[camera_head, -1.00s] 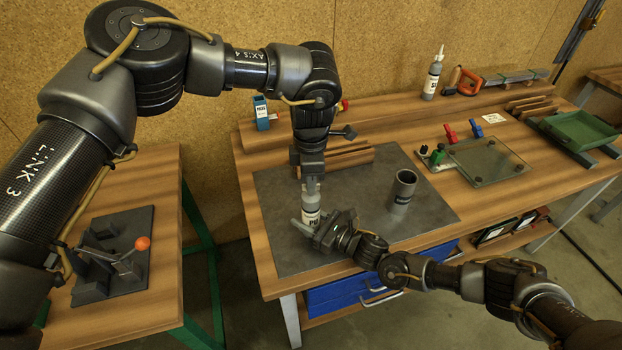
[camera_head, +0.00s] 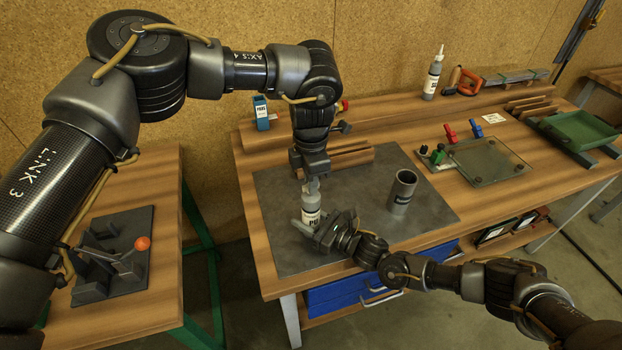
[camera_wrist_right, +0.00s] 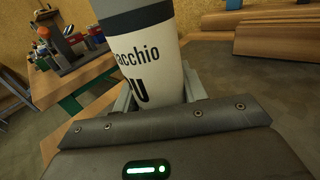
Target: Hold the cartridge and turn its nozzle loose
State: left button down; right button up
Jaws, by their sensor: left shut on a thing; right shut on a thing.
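The white cartridge (camera_head: 311,210) with dark lettering stands upright above the front left part of the dark mat. My right gripper (camera_head: 312,228) is shut around its lower body from the front. In the right wrist view the cartridge (camera_wrist_right: 153,55) fills the space between the fingers, with a grey band at its upper end. My left gripper (camera_head: 311,180) points straight down over the cartridge's top and is shut on the nozzle. The nozzle itself is mostly hidden between the left fingers. I cannot tell whether it is loose.
A dark cylindrical holder (camera_head: 402,190) stands on the dark mat (camera_head: 275,245) to the right. Wooden strips (camera_head: 345,155) lie behind. A glass pane (camera_head: 488,162) with clamps lies farther right. The mat's middle is clear.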

pick_arm(q)
jog(key=c, duration=1.4)
grip_release()
pick_arm(e)
jog(key=shift+f, duration=0.1)
pick_arm(q)
notch_tip(320, 180, up, 12)
jog(key=shift+r, duration=0.1)
pick_arm(e)
jog(key=o, duration=1.3)
jog(key=v, duration=1.2)
jog(key=shift+d, duration=0.1)
pick_arm(q)
jog(key=shift+d, duration=0.1)
